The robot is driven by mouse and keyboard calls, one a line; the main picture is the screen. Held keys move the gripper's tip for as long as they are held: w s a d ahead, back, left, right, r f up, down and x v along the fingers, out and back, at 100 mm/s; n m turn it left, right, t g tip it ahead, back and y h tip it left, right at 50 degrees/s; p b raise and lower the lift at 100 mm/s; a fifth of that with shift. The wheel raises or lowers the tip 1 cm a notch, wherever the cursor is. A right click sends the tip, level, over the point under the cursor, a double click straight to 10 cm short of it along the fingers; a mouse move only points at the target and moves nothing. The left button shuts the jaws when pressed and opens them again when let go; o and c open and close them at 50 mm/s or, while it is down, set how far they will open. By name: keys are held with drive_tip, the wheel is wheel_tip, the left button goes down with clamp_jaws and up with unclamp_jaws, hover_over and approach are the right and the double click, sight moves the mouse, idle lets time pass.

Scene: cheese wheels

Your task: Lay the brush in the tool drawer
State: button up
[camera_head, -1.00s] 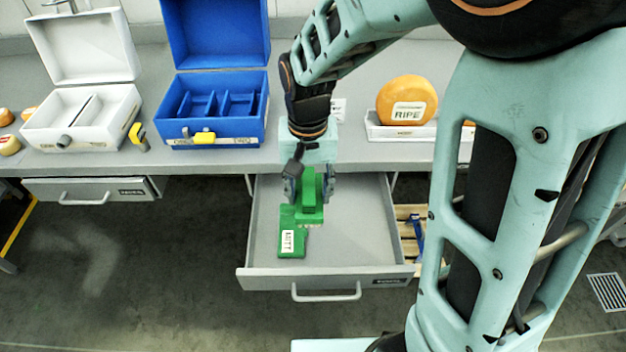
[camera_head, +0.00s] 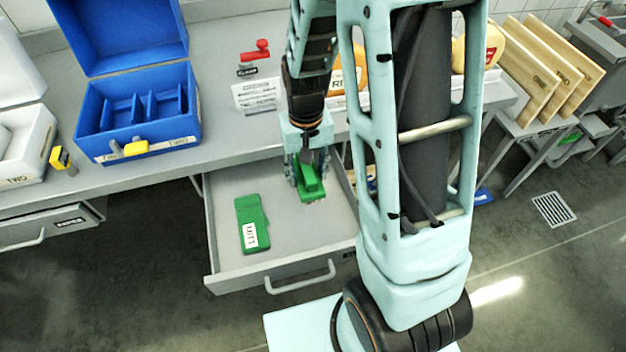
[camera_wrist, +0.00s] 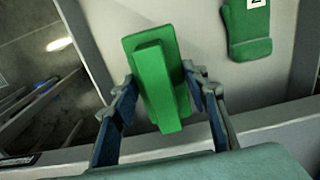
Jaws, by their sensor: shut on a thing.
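My gripper (camera_head: 309,178) is shut on the green brush (camera_head: 312,190), over the right part of the open tool drawer (camera_head: 290,243). In the wrist view the brush (camera_wrist: 158,85) sits between the two fingers, its raised handle block towards the camera. I cannot tell whether its underside touches the drawer floor. A green mitt (camera_head: 248,215) with a white label lies flat in the drawer, left of the brush and apart from it. The mitt also shows at the top right of the wrist view (camera_wrist: 246,35).
The grey counter (camera_head: 225,125) stands behind the drawer, with an open blue case (camera_head: 180,135), a white sign (camera_head: 257,96) and a red item (camera_head: 256,50) on it. Another drawer (camera_head: 50,225) is at the left. The drawer floor around the mitt is bare.

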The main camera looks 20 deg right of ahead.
drive_tip(key=shift+d+f, duration=0.55)
drive_tip(key=shift+f, duration=0.1)
drive_tip(key=f, duration=0.3)
drive_tip(key=shift+d, duration=0.4)
drive_tip(key=shift+w+f, duration=0.1)
drive_tip(key=shift+f, duration=0.35)
drive_tip(key=shift+f+b, duration=0.2)
drive_tip(key=shift+b, duration=0.2)
drive_tip(key=o, duration=1.1)
drive_tip(key=shift+r, duration=0.1)
